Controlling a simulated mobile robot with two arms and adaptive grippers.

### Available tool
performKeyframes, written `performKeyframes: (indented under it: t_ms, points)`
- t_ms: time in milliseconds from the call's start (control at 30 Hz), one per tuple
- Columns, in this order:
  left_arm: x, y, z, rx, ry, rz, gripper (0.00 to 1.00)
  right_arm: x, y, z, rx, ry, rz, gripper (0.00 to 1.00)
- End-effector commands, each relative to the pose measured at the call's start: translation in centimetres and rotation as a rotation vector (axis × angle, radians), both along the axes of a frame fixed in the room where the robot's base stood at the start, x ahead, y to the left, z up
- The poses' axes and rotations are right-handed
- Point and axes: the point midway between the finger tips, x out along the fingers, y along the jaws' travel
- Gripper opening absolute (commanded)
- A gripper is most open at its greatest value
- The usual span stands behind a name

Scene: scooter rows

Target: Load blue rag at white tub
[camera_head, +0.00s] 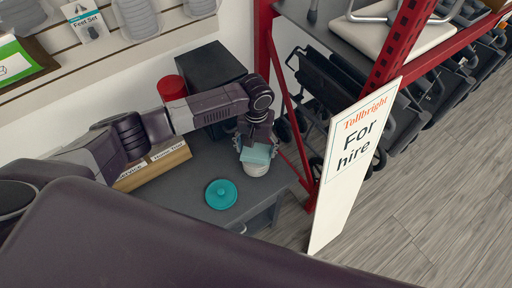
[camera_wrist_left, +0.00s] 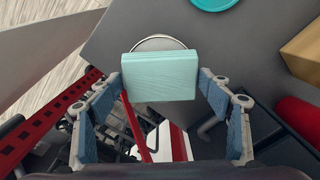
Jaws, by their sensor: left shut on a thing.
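The light blue rag (camera_head: 257,154) is a folded block held by my left gripper (camera_head: 256,138) over the white tub (camera_head: 256,169). In the left wrist view the rag (camera_wrist_left: 158,82) sits between the two fingertips of the left gripper (camera_wrist_left: 161,80), which is shut on it. Behind the rag, the tub's rim (camera_wrist_left: 158,43) shows as a pale arc. The rag hides most of the tub's opening. I cannot tell whether the rag touches the tub. My right gripper is not in view.
A teal round lid (camera_head: 220,194) lies on the grey tabletop (camera_head: 193,200) left of the tub. Behind are a wooden sign block (camera_head: 155,167), a red canister (camera_head: 171,88) and a black box (camera_head: 208,68). A "For hire" board (camera_head: 352,165) and red rack (camera_head: 400,40) stand right.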

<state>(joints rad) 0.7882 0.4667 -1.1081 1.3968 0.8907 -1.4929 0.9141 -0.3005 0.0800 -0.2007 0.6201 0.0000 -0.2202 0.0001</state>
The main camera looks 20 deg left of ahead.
Motion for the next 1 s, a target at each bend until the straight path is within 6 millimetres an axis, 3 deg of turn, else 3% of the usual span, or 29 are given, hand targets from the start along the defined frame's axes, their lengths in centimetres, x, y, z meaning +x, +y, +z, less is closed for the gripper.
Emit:
performKeyframes:
  t_ms: [1000]
  points:
    - [-0.16, 0.0, -0.22, 0.001, 0.004, 0.0, 0.52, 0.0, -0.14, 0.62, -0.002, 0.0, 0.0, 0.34]
